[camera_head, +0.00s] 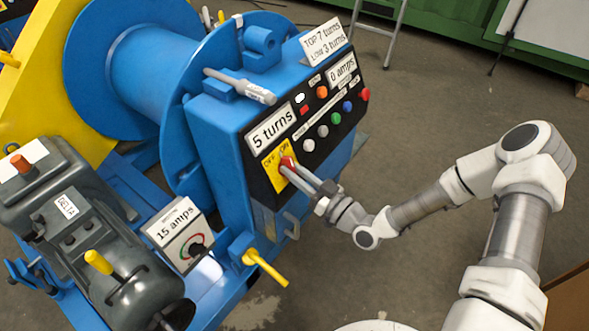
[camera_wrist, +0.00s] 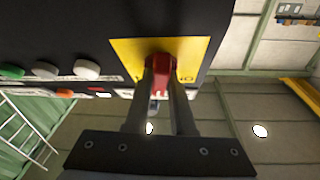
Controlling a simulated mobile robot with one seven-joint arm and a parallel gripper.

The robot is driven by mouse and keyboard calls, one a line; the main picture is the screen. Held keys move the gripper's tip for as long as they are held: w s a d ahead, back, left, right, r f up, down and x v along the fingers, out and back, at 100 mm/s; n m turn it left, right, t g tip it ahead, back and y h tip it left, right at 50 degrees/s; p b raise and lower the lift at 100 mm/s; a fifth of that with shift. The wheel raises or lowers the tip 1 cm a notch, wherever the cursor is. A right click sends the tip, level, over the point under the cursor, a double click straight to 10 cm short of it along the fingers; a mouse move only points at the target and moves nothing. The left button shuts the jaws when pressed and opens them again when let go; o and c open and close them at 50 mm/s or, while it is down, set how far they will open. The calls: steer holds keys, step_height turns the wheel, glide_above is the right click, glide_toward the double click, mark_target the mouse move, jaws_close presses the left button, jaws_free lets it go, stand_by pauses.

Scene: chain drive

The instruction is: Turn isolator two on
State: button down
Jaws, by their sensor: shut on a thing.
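A red switch handle (camera_head: 287,162) stands on a yellow plate (camera_head: 271,179) marked OFF and ON, low on the control panel's left side. I cannot read an isolator number there. My gripper (camera_head: 291,168) reaches in from the right and is shut on the red handle. In the wrist view the two fingers close on the handle (camera_wrist: 158,78) from both sides, in front of the yellow plate (camera_wrist: 126,55). The fingers hide part of the handle and lettering, so I cannot tell its exact setting.
The blue machine's panel shows "5 turns" (camera_head: 272,130) and "0 amps" (camera_head: 343,70), with several coloured buttons nearby. A "15 amps" box (camera_head: 182,232), a grey motor (camera_head: 75,215) and a yellow lever (camera_head: 264,266) are at lower left. Open floor lies right of the machine.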

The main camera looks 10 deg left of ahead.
steer(key=m+t+h, duration=0.1)
steer(key=m, duration=0.1)
steer(key=m+t+h+p, duration=0.1)
steer(key=m, duration=0.2)
steer(key=shift+s+r, duration=0.1)
steer(key=shift+s, duration=0.05)
steer(key=shift+a+m+t+h+p, duration=0.1)
steer(key=shift+m+t+h+p, duration=0.5)
steer(key=shift+m, duration=0.6)
steer(key=shift+m+t+h+p, duration=0.3)
steer(key=shift+m+h+p, duration=0.2)
steer(key=shift+m+h, duration=0.5)
steer(key=shift+m, duration=0.3)
steer(key=c, duration=0.8)
jaws_free()
steer(key=shift+o, duration=0.2)
